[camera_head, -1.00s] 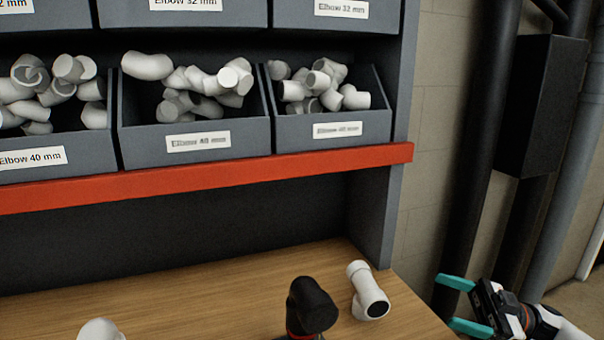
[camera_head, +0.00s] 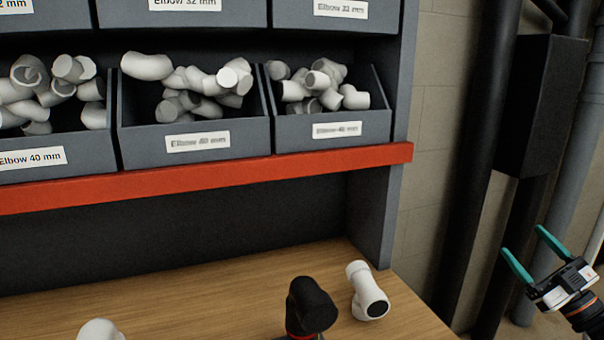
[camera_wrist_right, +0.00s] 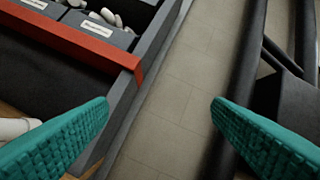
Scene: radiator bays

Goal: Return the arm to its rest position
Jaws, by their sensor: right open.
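My right gripper (camera_head: 521,239) is at the lower right of the head view, right of the shelf and the wooden worktop. Its two teal fingers are spread apart and point up and to the left. In the right wrist view my right gripper (camera_wrist_right: 160,100) shows both ribbed teal fingers wide apart, with nothing between them. Behind the gap are the pale wall and the shelf's edge. My left gripper is not in view.
Grey bins of white pipe elbows (camera_head: 198,140) stand above a red shelf edge (camera_head: 200,178). Dark vertical pipes (camera_head: 480,130) and a black box (camera_head: 540,105) stand at the right, behind my right gripper.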

